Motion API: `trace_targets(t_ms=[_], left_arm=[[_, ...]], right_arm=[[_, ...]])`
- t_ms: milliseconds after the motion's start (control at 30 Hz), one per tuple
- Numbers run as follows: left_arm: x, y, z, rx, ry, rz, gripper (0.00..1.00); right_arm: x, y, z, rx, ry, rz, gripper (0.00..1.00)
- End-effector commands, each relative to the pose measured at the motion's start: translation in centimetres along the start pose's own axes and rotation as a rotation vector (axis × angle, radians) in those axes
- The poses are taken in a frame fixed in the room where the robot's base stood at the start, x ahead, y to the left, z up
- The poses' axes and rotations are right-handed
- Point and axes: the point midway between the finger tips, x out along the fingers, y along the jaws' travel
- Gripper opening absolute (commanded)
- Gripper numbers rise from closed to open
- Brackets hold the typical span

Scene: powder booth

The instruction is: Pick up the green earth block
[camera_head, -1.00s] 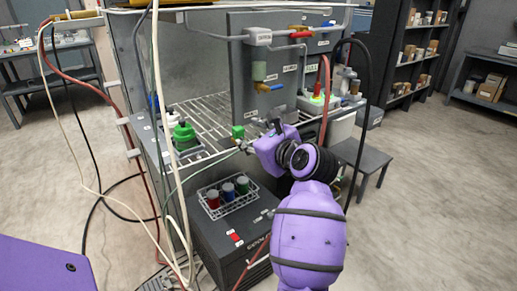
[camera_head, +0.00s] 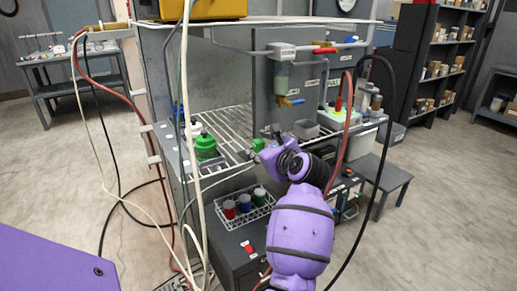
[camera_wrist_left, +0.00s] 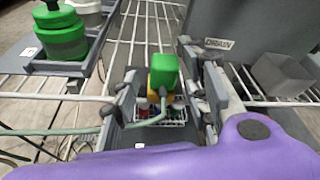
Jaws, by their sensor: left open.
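The green earth block (camera_head: 258,144) is a small bright green block at the wire shelf of the booth. In the left wrist view the green block (camera_wrist_left: 164,72) stands between my left gripper's fingers, with a yellow-orange part below it. My left gripper (camera_head: 267,139) is open, with its dark fingers beside the block in the head view. In the left wrist view my left gripper (camera_wrist_left: 163,88) has one finger on each side of the block, with a visible gap on the left. Whether the right finger touches it I cannot tell. My right gripper is not in view.
A wire basket (camera_head: 262,209) with red, blue and green jars sits lower down. Hoses and cables hang nearby.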

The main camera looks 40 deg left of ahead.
Motion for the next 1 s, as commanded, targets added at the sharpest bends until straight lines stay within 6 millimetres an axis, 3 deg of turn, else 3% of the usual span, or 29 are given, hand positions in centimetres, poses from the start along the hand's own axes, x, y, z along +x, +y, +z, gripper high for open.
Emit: trace_targets(t_ms=[33, 333, 767, 1000], left_arm=[[0.0, 0.0, 0.0, 0.000, 0.000, 0.000, 0.38], [0.0, 0.1, -0.1, 0.001, 0.002, 0.002, 0.00], [0.0, 0.1, -0.1, 0.002, 0.007, 0.005, 0.00], [-0.8, -0.9, 2.4, -0.004, 0.003, 0.001, 0.00]], right_arm=[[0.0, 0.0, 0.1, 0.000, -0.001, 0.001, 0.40], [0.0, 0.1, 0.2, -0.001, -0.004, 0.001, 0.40], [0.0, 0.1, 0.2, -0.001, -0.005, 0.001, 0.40], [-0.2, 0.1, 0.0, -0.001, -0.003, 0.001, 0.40]])
